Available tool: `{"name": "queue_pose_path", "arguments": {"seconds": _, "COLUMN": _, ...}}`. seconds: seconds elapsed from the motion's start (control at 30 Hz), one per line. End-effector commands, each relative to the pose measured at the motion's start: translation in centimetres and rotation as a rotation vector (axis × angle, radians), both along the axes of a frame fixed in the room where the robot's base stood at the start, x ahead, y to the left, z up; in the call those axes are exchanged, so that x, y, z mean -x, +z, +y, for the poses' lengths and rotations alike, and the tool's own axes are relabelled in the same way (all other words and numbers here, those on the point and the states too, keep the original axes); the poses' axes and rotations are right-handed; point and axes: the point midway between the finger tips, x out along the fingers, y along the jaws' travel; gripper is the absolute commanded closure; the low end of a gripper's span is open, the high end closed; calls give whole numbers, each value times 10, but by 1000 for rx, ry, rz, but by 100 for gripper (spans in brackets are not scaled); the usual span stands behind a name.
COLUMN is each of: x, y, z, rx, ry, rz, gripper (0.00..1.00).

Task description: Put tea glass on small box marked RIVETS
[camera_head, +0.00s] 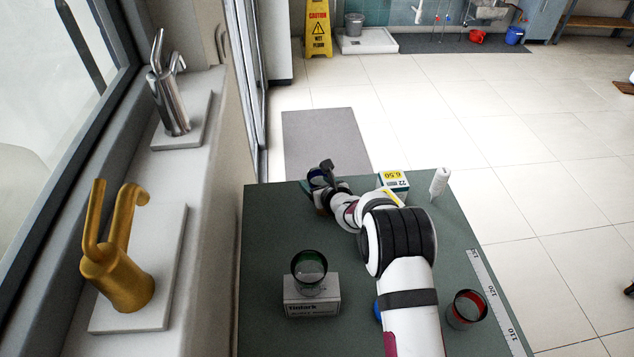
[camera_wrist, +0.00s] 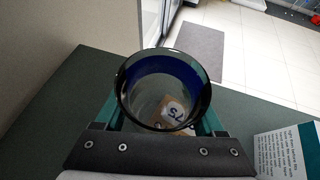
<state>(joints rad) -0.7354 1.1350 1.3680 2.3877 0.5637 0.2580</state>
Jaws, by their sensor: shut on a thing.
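My gripper (camera_wrist: 162,112) is shut on a clear tea glass (camera_wrist: 160,72) with a dark blue band, seen from above its rim in the wrist view. In the head view the blue glass (camera_head: 318,178) is at the far left part of the table, partly hidden by my gripper (camera_head: 325,176). Through the glass, a small brown box (camera_wrist: 174,109) shows below, with part of a white label and dark letters, perhaps "TS". The box is mostly hidden in the head view. I cannot tell whether the glass touches it.
A red glass (camera_head: 467,310) stands at the right, near a ruler (camera_head: 492,296). A white box priced 6.50 (camera_head: 394,181) and a white tube (camera_head: 439,184) stand at the back. A blue item is mostly behind my arm.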

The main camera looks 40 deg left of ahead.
Motion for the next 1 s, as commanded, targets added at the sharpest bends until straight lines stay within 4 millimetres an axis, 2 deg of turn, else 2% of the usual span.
{"name": "queue_pose_path", "arguments": {"seconds": 0.27, "x": 0, "y": -1, "z": 1, "rx": -3, "ry": 0, "rz": -2, "gripper": 87}}
{"name": "queue_pose_path", "arguments": {"seconds": 0.3, "x": 0, "y": -2, "z": 1, "rx": -2, "ry": 0, "rz": -2, "gripper": 28}}
{"name": "queue_pose_path", "arguments": {"seconds": 0.47, "x": 0, "y": -2, "z": 1, "rx": -2, "ry": 0, "rz": -2, "gripper": 0}}
{"name": "queue_pose_path", "arguments": {"seconds": 0.77, "x": 1, "y": 2, "z": -1, "rx": -2, "ry": 0, "rz": -1, "gripper": 0}}
{"name": "queue_pose_path", "arguments": {"seconds": 1.0, "x": 20, "y": 25, "z": -36, "rx": -3, "ry": -1, "rz": -1, "gripper": 0}}
